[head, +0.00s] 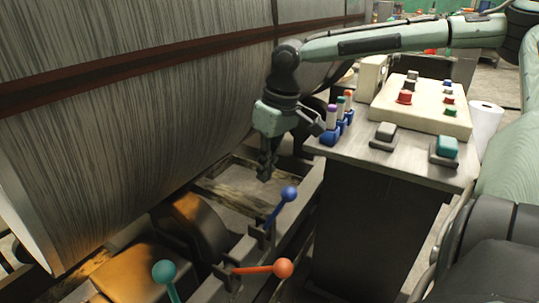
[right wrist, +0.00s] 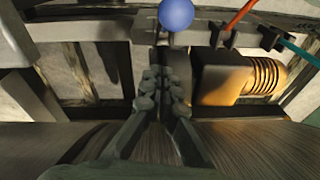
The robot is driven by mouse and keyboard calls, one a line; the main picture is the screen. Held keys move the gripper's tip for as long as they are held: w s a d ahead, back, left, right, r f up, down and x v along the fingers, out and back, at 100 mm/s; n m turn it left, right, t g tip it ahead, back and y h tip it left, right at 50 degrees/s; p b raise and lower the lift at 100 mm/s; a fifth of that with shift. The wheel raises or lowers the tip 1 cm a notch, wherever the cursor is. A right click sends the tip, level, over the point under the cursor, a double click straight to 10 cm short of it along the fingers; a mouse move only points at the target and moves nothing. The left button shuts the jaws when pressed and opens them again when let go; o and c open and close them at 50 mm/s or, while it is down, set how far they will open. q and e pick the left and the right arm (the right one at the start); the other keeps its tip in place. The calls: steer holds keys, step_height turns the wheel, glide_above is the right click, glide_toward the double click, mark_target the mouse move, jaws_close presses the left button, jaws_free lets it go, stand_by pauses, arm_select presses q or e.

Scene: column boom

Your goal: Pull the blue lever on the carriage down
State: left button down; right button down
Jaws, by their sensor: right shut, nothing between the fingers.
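The blue lever (head: 279,206) stands on the carriage (head: 253,248), tilted up to the right with a round blue knob at its top. My right gripper (head: 265,176) is shut and empty, pointing down a little above and to the left of the blue knob, apart from it in the head view. In the right wrist view the blue knob (right wrist: 176,14) is at the top edge, beyond the shut fingertips (right wrist: 160,75). The blue lever's shaft is mostly hidden there. My left gripper is not in view.
An orange lever (head: 283,267) and a teal lever (head: 163,272) stand nearby on the carriage. A large ribbed cylinder (head: 130,100) fills the left. A console (head: 395,165) with buttons and colored pens stands at the right, close to my right gripper.

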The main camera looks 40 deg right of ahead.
mark_target(275, 213)
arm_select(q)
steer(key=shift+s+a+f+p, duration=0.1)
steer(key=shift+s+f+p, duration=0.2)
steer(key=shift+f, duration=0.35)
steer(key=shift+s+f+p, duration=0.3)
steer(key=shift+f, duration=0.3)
arm_select(e)
steer(key=shift+s+f, duration=1.55)
steer(key=shift+s, duration=0.15)
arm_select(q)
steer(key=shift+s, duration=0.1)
arm_select(e)
steer(key=shift+f, duration=0.1)
